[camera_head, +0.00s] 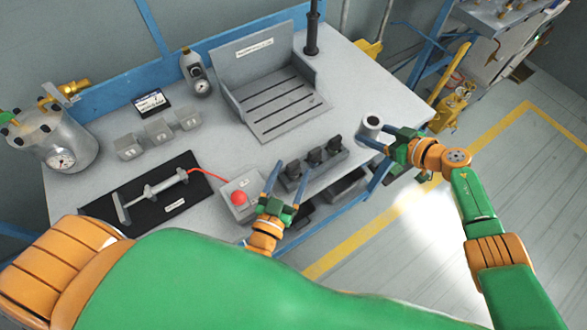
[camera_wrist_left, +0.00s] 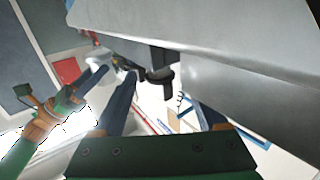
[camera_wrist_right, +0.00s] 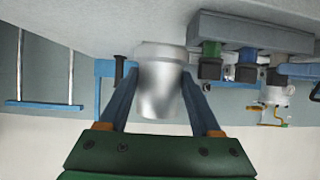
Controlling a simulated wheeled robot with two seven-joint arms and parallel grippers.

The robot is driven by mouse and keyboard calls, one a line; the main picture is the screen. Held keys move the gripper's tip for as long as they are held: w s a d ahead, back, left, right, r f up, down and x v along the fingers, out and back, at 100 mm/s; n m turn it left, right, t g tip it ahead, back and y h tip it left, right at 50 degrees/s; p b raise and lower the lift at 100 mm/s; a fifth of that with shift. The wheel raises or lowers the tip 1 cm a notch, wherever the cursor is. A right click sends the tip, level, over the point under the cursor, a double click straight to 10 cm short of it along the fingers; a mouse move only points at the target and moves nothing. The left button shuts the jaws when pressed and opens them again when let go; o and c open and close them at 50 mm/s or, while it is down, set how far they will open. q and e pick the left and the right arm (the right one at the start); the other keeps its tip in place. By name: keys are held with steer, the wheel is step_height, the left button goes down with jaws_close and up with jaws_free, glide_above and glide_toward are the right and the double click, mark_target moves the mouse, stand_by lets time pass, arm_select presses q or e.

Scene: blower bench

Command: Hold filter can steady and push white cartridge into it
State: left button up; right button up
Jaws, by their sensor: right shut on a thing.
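The filter can (camera_head: 371,127) is a silver cylinder standing upright near the right front corner of the bench. Its round top shows a dark middle. My right gripper (camera_head: 372,148) is shut on it. In the right wrist view the can (camera_wrist_right: 160,88) sits between the two blue fingers. My left gripper (camera_head: 287,180) is open and empty, in front of the rack with black-topped pieces and beside the red button. In the left wrist view its fingers (camera_wrist_left: 163,105) are apart with nothing between them.
The rack (camera_head: 320,168) of black-topped pieces stands at the bench's front edge, left of the can. A red button box (camera_head: 240,203) and a black mat (camera_head: 155,207) with a metal tool lie further left. A slotted grey tray (camera_head: 275,110) is behind. Bench between tray and can is clear.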

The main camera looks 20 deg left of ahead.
mark_target(293, 174)
arm_select(q)
jaws_close()
steer(key=r, duration=1)
steer(key=shift+w+d, duration=0.2)
steer(key=shift+d, duration=0.1)
steer(key=w+d+r+m+g+h, duration=0.3)
steer(key=w+d+r+m+h, duration=0.4)
steer(key=w+d+r+h, duration=0.3)
steer(key=w+d, duration=0.3)
steer(key=w, duration=0.1)
steer(key=shift+w+d+g, duration=0.3)
steer(key=shift+g, duration=0.1)
